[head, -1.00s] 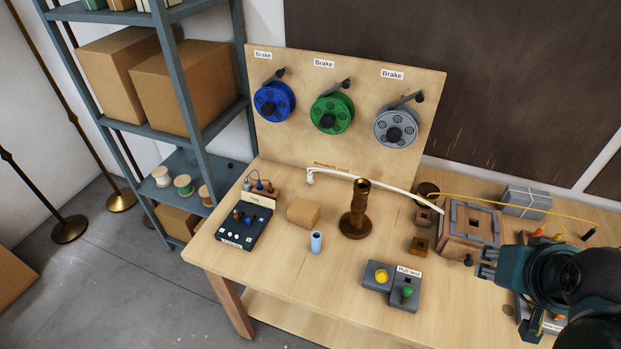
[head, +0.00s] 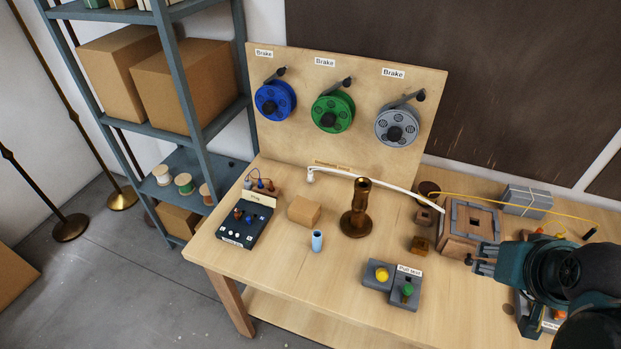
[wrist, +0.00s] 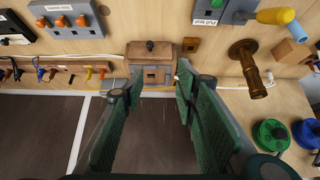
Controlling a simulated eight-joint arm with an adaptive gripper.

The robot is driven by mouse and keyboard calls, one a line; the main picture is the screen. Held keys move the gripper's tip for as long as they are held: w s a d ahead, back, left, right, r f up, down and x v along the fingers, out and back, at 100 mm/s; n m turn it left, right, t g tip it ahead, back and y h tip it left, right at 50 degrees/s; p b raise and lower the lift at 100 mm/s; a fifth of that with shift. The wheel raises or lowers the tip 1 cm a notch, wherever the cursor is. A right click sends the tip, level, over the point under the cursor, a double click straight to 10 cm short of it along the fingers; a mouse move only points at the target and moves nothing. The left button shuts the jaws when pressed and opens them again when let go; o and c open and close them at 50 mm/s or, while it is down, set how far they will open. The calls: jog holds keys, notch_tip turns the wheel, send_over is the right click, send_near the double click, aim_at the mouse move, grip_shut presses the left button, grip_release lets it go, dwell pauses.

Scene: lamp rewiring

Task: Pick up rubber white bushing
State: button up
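A dark tray (head: 243,225) stands at the left end of the table. It holds several small parts, among them small white pieces (head: 236,235) near its front edge. They may be bushings, but they are too small to tell which is the rubber one. My gripper (head: 480,261) is at the right of the table, beside the wooden box (head: 460,240), far from the tray. In the wrist view my gripper (wrist: 158,85) has its two green fingers spread apart with nothing between them. The wooden box also shows beyond them (wrist: 140,52).
The pull-test unit (head: 378,284) sits at the front. Spools hang on the back board (head: 300,142). A white cable (head: 385,187) runs behind.

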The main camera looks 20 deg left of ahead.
jog(key=w+a+r, duration=0.2)
jog(key=w+a, duration=0.3)
jog(key=w, duration=0.2)
jog(key=g+p, duration=0.2)
send_over(310, 174)
jog(key=s, duration=0.3)
notch_tip(310, 174, down, 19)
jog(key=shift+r, duration=0.15)
jog(key=shift+x, duration=1.25)
